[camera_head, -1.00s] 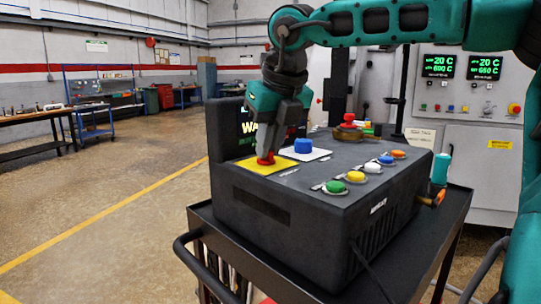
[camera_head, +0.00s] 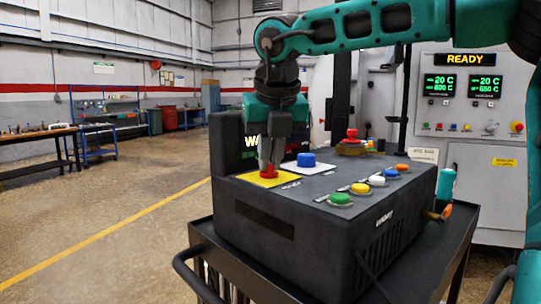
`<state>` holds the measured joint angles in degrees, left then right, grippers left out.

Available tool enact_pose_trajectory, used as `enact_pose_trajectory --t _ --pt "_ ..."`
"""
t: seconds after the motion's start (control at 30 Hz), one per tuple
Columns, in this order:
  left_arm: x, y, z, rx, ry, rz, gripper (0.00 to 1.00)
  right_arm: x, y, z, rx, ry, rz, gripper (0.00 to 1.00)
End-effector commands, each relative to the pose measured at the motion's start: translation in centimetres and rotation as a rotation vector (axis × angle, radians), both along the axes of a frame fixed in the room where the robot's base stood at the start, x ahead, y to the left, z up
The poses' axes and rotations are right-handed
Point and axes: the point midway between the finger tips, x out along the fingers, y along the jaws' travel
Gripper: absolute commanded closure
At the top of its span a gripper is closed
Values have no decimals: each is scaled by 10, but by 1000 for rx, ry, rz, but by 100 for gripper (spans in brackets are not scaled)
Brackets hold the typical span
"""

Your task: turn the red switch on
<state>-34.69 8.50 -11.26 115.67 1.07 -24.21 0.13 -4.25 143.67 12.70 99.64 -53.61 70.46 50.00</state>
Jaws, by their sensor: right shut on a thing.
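The red switch (camera_head: 268,171) sits on a yellow square plate (camera_head: 247,178) at the near left of the dark control box (camera_head: 300,205). My right gripper (camera_head: 267,165) points down over it and is shut on the red switch. The fingers hide part of the switch. My left gripper is not in view.
A blue knob (camera_head: 306,160) on a white plate is close to my right gripper. The box rests on a black cart (camera_head: 200,232). The floor at left is clear.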

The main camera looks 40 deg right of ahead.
Motion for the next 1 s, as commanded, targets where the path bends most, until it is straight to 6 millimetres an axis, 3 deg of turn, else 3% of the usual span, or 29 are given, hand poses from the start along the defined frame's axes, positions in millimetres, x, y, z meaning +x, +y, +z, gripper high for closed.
enact_pose_trajectory --t 0.07,0.1,0.33,0.67,1.0 --pt "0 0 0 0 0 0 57 0 0 1 2 -2 -3 100" --pt "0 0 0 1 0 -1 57 0 0 1 2 -2 -3 85" --pt "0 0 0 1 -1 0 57 0 0 0 1 -1 -1 63" --pt "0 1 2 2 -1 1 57 -2 1 6 0 -2 -1 63" --pt "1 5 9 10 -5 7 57 -23 14 70 0 -6 -2 63"
